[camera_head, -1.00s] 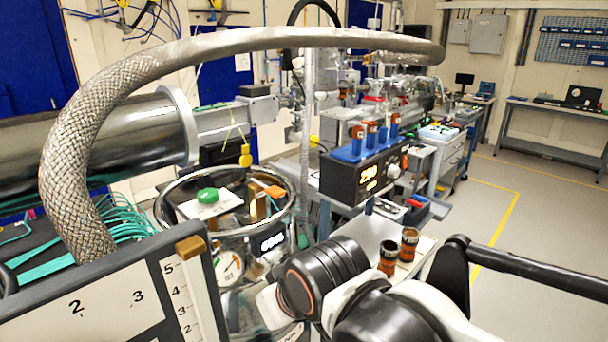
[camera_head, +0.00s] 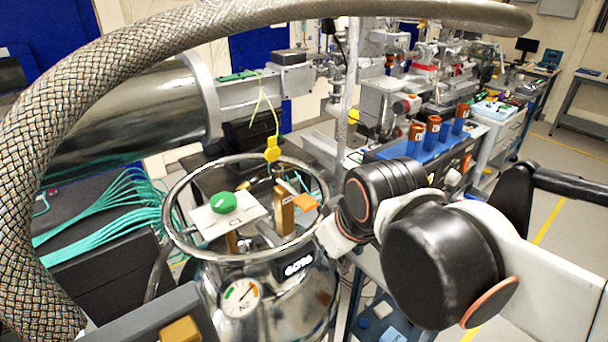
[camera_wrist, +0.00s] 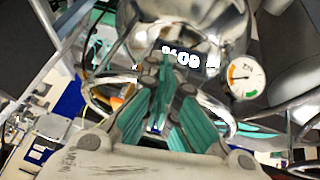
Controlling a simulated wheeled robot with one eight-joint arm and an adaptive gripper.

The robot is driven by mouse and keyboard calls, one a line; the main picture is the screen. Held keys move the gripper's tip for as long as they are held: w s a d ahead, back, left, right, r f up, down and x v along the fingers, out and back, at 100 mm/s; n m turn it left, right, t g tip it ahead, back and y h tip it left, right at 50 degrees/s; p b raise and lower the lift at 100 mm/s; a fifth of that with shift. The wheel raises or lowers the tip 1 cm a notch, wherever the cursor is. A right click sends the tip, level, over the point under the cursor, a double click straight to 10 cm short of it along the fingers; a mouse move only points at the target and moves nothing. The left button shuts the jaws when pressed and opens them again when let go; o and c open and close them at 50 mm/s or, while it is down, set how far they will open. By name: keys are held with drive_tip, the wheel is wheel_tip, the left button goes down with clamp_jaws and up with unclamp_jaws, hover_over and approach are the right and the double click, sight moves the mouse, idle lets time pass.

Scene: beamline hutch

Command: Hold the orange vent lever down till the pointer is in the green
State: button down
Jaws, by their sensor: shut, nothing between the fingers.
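The orange vent lever (camera_head: 305,203) sticks out at the right of the brass post, inside the ring on top of the shiny steel vessel (camera_head: 325,287). A round gauge (camera_head: 240,298) with green and orange bands is on the vessel's front. Its pointer appears to be on the orange side, outside the green; the gauge also shows in the wrist view (camera_wrist: 241,77). My gripper (camera_wrist: 165,68) is shut and empty, its teal fingers in front of the vessel's dark display (camera_wrist: 190,58). In the head view my arm hides the fingers. I see no contact with the lever.
A thick braided hose (camera_head: 110,70) arches over the vessel. A green knob (camera_head: 223,202) on a white plate and a yellow tag (camera_head: 272,150) are close to the lever. Blue holders with orange-topped vials (camera_head: 433,130) stand behind my arm. Floor shows at the right.

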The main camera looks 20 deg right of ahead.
drive_tip(key=w+r+n+g+p, duration=0.3)
drive_tip(key=w+r+n+p, duration=0.45)
drive_tip(key=r+p, duration=0.2)
wheel_tip(320, 180, up, 7)
drive_tip(key=n+g+p, duration=0.3)
drive_tip(key=n+p, duration=0.6)
drive_tip(key=n, duration=0.1)
hover_over(301, 203)
drive_tip(key=shift+n, duration=0.25)
wheel_tip(301, 203, down, 14)
drive_tip(key=shift+f, duration=0.15)
